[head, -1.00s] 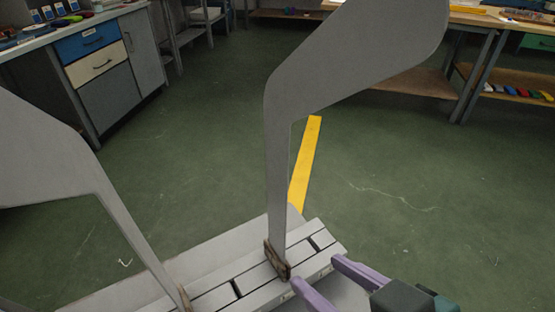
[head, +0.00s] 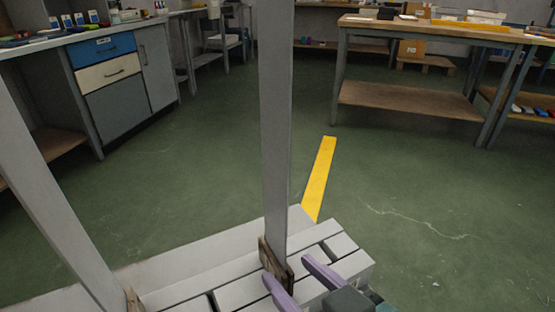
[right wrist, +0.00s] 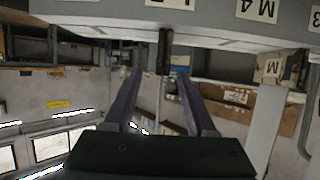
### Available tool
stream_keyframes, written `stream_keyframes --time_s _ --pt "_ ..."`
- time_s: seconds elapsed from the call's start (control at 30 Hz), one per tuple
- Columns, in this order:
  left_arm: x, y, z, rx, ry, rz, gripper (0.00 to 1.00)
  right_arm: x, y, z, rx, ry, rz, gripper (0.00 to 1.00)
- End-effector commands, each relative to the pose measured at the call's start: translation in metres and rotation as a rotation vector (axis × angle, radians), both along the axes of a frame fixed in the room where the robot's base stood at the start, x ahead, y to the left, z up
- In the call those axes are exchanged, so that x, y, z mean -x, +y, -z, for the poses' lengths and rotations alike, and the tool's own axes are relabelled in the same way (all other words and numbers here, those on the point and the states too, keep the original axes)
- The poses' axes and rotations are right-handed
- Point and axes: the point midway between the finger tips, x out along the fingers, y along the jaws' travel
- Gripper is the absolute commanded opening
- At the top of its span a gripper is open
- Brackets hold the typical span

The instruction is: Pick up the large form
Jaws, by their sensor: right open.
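A tall flat grey form (head: 276,120) stands upright on the rack, seen nearly edge-on, its brown foot (head: 266,255) at the slot. Its size mark cannot be read in the head view. My right gripper (head: 288,268) is open, its purple fingers low near that foot and holding nothing. In the right wrist view a brown foot (right wrist: 166,50) shows between and beyond the open fingertips (right wrist: 157,74); I cannot tell if they touch it. A second form (head: 55,190) stands to the left. My left gripper is not in view.
The pale slotted rack (head: 200,260) crosses the bottom of the head view. In the right wrist view another foot (right wrist: 270,68) and a rail label (right wrist: 257,10) are marked M. A workbench (head: 430,35) and drawer cabinet (head: 105,75) stand behind; green floor lies open between.

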Motion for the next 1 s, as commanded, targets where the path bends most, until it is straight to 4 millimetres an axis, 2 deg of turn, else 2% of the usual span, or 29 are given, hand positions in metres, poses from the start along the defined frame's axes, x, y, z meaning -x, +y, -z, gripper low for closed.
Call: stream_keyframes --time_s 0.03,0.1,0.23,0.53,1.0 --pt "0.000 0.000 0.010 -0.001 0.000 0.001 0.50 -0.007 0.005 0.008 -0.003 -0.001 0.001 0.56" --pt "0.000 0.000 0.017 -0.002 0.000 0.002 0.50 -0.016 0.012 0.014 -0.003 -0.002 0.000 0.56" --pt "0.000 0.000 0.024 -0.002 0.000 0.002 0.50 -0.029 0.018 0.018 -0.001 -0.002 0.001 0.56" --pt "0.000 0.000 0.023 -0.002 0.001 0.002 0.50 -0.032 0.019 0.017 -0.001 0.000 0.000 0.55" --pt "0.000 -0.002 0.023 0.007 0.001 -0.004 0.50 -0.032 0.019 0.017 0.000 0.000 0.000 0.02"
